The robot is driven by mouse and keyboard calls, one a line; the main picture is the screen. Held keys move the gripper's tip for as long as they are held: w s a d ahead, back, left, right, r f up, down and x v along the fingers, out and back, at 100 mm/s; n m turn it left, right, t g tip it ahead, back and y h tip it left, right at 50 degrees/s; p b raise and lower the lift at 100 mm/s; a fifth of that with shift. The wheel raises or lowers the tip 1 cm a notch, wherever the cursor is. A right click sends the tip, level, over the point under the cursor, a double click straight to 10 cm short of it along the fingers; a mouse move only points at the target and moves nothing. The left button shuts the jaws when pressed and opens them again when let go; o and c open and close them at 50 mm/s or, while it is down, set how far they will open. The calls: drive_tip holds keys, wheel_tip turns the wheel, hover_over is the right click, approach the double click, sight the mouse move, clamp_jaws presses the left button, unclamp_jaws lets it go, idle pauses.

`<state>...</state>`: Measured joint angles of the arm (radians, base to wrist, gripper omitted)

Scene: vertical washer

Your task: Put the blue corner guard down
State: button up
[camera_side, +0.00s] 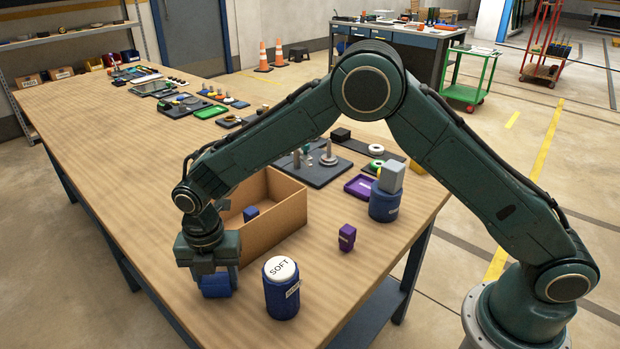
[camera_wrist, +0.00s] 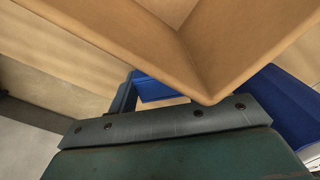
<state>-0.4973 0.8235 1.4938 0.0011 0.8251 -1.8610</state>
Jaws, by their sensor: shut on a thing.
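My gripper (camera_side: 208,272) points down beside the near left corner of an open tan box, shut on the blue corner guard (camera_side: 217,287). The guard is at table height or just above; I cannot tell whether it touches the table. Part of it shows in the wrist view (camera_wrist: 157,90), behind my gripper (camera_wrist: 160,118) and partly hidden by the box corner. A small blue block (camera_side: 251,212) lies inside the box.
The tan box (camera_side: 283,218) stands close behind my gripper; its corner fills the wrist view (camera_wrist: 205,85). A blue jar with a white SOFT lid (camera_side: 281,290) stands close right. A purple block (camera_side: 347,237) and a blue canister (camera_side: 384,205) stand further right. The table's left front is clear.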

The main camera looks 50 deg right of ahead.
sight(216, 276)
drive_tip(key=shift+f, duration=0.1)
drive_tip(key=o, duration=0.9)
drive_tip(key=shift+o, duration=0.2)
wheel_tip(216, 276, up, 12)
drive_tip(key=shift+r, duration=0.2)
idle(0.5)
